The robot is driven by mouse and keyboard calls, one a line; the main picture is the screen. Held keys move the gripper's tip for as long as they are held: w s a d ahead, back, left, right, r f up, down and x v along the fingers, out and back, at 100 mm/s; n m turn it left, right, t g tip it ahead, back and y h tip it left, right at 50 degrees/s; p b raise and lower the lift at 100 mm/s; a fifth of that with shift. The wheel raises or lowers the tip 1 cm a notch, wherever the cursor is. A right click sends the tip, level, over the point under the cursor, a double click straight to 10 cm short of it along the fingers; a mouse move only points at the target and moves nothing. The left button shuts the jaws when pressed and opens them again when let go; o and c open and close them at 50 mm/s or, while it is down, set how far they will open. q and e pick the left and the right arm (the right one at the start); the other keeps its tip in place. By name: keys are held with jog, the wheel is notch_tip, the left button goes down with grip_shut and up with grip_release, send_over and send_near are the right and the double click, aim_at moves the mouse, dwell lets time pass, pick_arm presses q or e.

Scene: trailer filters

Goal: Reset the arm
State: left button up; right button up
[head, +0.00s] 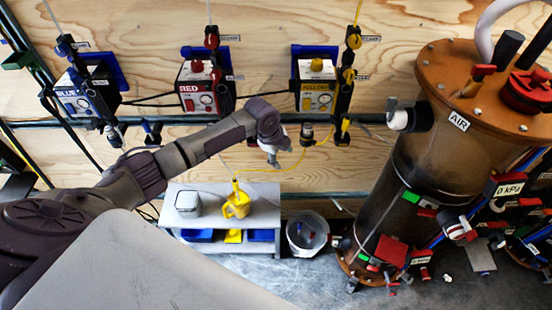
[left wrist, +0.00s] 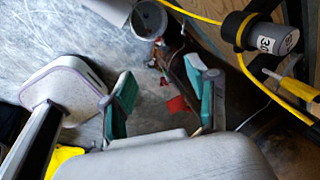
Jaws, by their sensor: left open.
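My left arm reaches in from the left in the head view. Its gripper (head: 272,152) hangs in front of the wooden wall, above and to the right of the small grey table. In the left wrist view the left gripper (left wrist: 160,95) has its two teal-padded fingers spread apart with nothing held between them. My right gripper is not in either view.
A grey table (head: 262,215) holds a yellow jug (head: 236,206) and a grey container (head: 188,203). A bucket (head: 307,234) stands beside it. Blue, red and yellow pump boxes (head: 198,88) line the wall. A large brown AIR tank (head: 410,165) stands at right. A yellow hose (head: 325,140) hangs near the gripper.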

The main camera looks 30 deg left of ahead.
pick_arm(q)
jog(key=shift+s+a+f, duration=0.1)
jog(key=shift+f, duration=0.25)
jog(key=shift+f, duration=0.1)
jog(key=s+a+f+n+y+b, duration=0.1)
jog(key=s+f+n, duration=0.5)
jog(key=f, duration=0.7)
jog(key=s+a+f+n+b, duration=0.1)
jog(key=s+f+n, duration=0.3)
jog(key=s+f, duration=0.65)
jog(key=s+d+f+n, duration=0.1)
jog(key=s+f+n, duration=0.1)
jog(key=s+f, duration=0.4)
jog(key=s+d+f+n+g+b, duration=0.1)
jog(key=s+f, duration=0.5)
jog(key=s, duration=1)
jog(key=s+d+f+n+g, duration=0.1)
jog(key=s+f+n, duration=0.3)
jog(key=s, duration=0.8)
notch_tip(320, 180, down, 2)
jog(key=shift+d+f+y, duration=0.1)
jog(key=shift+d+y, duration=0.3)
jog(key=shift+d, duration=0.3)
jog(key=shift+w, duration=0.15)
